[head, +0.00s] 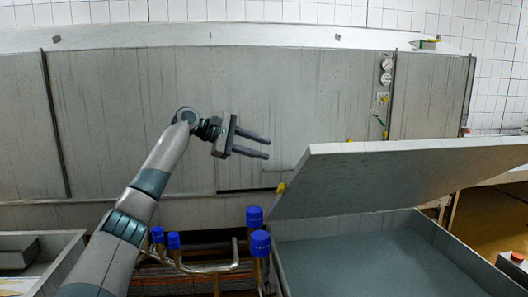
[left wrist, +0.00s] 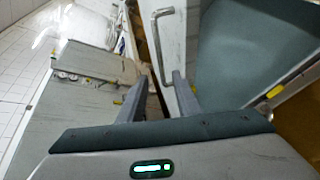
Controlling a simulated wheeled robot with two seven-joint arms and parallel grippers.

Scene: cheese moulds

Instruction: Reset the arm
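My left arm (head: 157,180) reaches up from the bottom left in the head view. My left gripper (head: 268,148) is open and empty, held in the air left of a raised grey lid (head: 400,175). In the left wrist view its two fingers (left wrist: 158,90) stand apart with nothing between them. Beyond the fingers in that view is a metal bar handle (left wrist: 158,45) on a pale panel; I cannot tell whether they touch it. My right gripper is in neither view.
The lid slants over an open grey vat (head: 360,262). Blue-capped pipes (head: 260,243) stand left of the vat. A long grey tank wall (head: 200,110) with gauges (head: 386,72) runs behind. A red button (head: 517,257) is at the lower right. A grey tray (head: 60,262) is at the lower left.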

